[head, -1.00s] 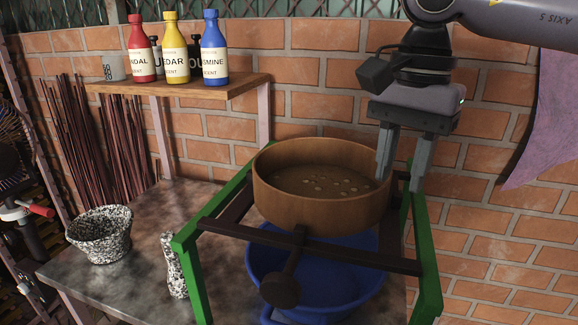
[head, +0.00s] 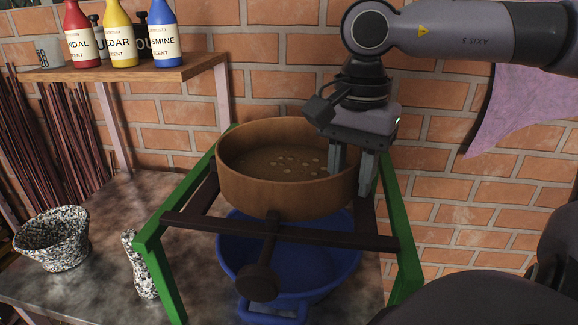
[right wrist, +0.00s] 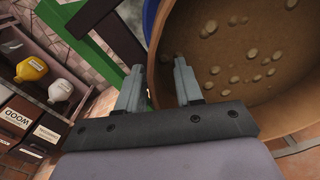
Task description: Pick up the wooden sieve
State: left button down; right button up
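The wooden sieve (head: 262,190) is a round brown tub with small pale pieces on its mesh. It rests upright on dark bars of a green-legged frame, above a blue bucket (head: 318,268). My right gripper (head: 352,185) points down at the sieve's right wall, one finger inside the rim and one outside. In the right wrist view, the sieve (right wrist: 222,30) shows its inside, and its wall runs between the two spread fingers (right wrist: 157,75). The gripper looks open, with a gap beside the wall. My left gripper is not in view.
The green frame (head: 172,213) stands around the bucket, and a dark handle (head: 258,280) juts out in front. A wooden shelf (head: 150,72) holds bottles. A brick wall is close behind.

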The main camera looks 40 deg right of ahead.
grip_shut()
jog(key=shift+r, duration=0.15)
